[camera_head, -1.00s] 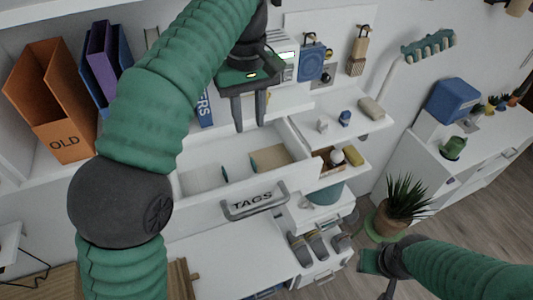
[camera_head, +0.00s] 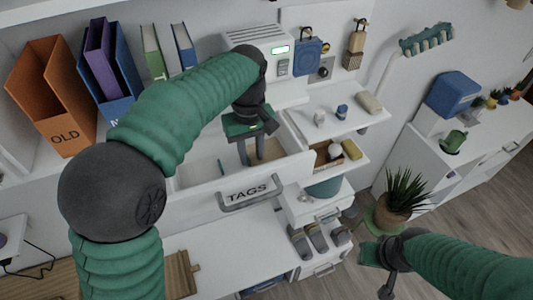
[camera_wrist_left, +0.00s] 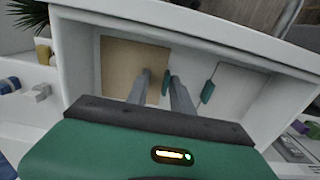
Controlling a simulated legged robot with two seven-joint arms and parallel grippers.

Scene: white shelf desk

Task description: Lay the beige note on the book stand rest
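The beige note (camera_wrist_left: 122,68) lies in the open drawer, with a green tab (camera_wrist_left: 166,84) on its edge. In the head view, part of the note (camera_head: 276,158) shows behind my left gripper (camera_head: 251,156). My left gripper reaches down into the drawer; in the wrist view its fingers (camera_wrist_left: 160,77) are apart, with the green tab between them in the picture. Contact with the note cannot be made out. My right gripper (camera_head: 381,268) is at the lower right, away from the drawer; its fingers are unclear. I cannot clearly identify the book stand rest.
The drawer (camera_head: 196,199), labelled TAGS, sticks out with walls around my left fingers. A white card (camera_wrist_left: 238,88) with a green tab lies beside the note. A side shelf (camera_head: 353,120) holds small items. A wooden board (camera_head: 180,275) lies on the desk at lower left.

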